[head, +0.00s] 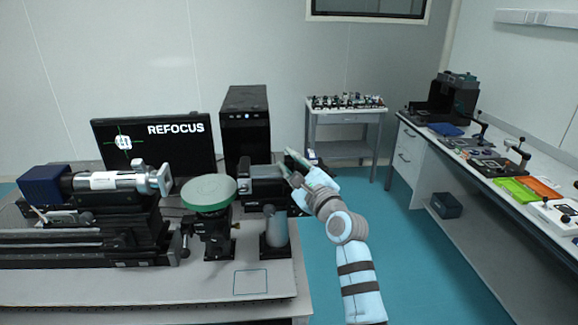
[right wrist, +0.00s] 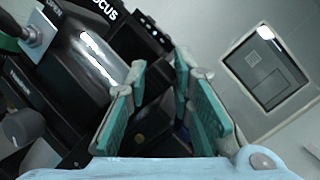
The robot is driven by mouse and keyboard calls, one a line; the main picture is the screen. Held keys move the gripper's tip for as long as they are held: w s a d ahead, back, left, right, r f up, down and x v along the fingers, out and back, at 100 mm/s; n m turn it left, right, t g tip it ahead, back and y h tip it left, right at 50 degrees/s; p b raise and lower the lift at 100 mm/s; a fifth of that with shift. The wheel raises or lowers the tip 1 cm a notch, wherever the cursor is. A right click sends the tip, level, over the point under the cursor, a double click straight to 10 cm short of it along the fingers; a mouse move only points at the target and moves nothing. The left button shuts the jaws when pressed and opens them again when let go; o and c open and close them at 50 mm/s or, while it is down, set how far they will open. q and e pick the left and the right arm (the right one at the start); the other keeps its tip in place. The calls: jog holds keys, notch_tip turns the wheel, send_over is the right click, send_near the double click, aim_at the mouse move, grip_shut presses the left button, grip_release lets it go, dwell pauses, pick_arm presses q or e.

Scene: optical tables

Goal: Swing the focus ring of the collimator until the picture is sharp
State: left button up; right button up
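The monitor (head: 152,144) reads REFOCUS beside a white pattern with a green cross. A silver tube (head: 112,181) with a white label lies at the left, behind it a blue box (head: 45,186). A dark barrel-shaped unit (head: 262,172) stands right of the round green-topped stage (head: 209,191); a dark barrel (right wrist: 88,58) shows in the right wrist view. I cannot tell which is the collimator; no focus ring is clearly seen. My right gripper (head: 291,160) is at the right end of the dark unit. Its teal fingers (right wrist: 157,92) are apart, nothing visibly held. My left gripper is not in view.
A grey post (head: 275,228) stands in front of the dark unit. A small table (head: 344,117) with optics stands at the back; a long side bench (head: 462,150) runs along the right. Blue floor lies between.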

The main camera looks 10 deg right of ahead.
jog(key=shift+o, duration=0.7)
jog(key=shift+d, duration=0.1)
jog(key=v, duration=1.2)
